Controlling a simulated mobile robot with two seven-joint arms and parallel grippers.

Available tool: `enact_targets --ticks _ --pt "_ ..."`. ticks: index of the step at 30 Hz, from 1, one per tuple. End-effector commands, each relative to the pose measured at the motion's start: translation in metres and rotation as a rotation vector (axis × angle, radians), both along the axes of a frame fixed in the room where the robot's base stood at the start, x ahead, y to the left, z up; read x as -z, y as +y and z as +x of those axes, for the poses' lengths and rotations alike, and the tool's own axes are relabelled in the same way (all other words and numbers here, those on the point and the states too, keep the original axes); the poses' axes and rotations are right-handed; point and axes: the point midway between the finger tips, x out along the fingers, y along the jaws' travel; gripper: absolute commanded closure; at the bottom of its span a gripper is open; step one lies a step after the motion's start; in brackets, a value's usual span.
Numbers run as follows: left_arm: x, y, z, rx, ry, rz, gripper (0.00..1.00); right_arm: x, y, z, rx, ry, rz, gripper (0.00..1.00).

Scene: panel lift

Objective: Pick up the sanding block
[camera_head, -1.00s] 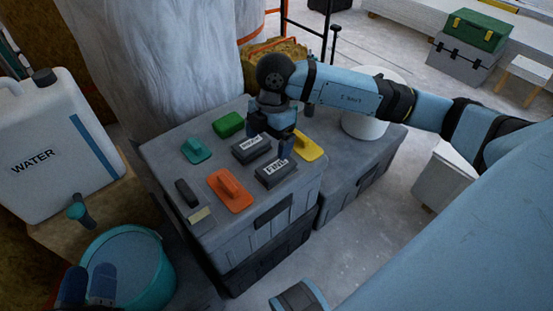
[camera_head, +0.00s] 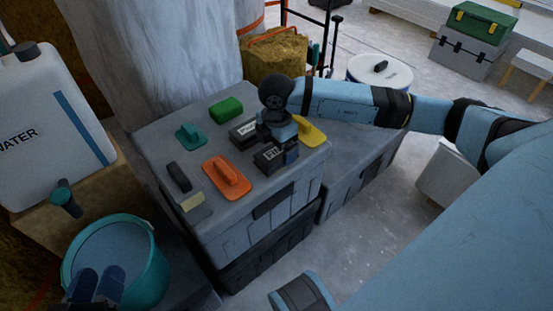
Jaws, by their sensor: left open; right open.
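Several hand tools lie on a grey case (camera_head: 240,217). Two dark blocks with white labels, a rear one (camera_head: 243,132) and a front one (camera_head: 268,158), lie at its right part. A plain dark block (camera_head: 179,177) lies at its left edge. Which is the sanding block I cannot tell for sure; the labels are too small to read. My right gripper (camera_head: 281,154) is open and points down at the front labelled block, its fingers partly covering it; contact is unclear.
An orange float (camera_head: 227,177), a teal float (camera_head: 190,137), a green block (camera_head: 226,110) and a yellow float (camera_head: 311,131) surround the blocks. A water canister (camera_head: 50,125) and a teal bucket (camera_head: 150,255) stand left. A white drum (camera_head: 380,68) stands behind my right arm.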

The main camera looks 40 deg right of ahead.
Motion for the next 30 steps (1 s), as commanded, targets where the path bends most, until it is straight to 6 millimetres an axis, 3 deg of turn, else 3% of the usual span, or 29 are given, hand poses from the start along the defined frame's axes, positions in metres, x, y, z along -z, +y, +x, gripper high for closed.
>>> enact_targets --ticks 3,12,20,30 --pt "0.0026 0.0022 0.0039 0.000 -0.036 0.022 0.57 0.0176 0.0000 -0.0001 0.000 0.000 -0.001 0.06" --pt "0.0003 0.0028 0.0050 0.000 -0.049 0.031 0.57 0.0203 0.0001 0.0000 0.000 -0.001 0.000 0.06" --pt "0.0005 0.0027 0.0049 -0.001 -0.048 0.029 0.57 0.0202 0.0001 -0.0001 -0.001 0.000 0.000 0.63" --pt "-0.0011 0.0025 0.0048 0.001 -0.046 0.029 0.57 0.0164 0.0001 0.0001 -0.001 -0.001 0.000 0.63"
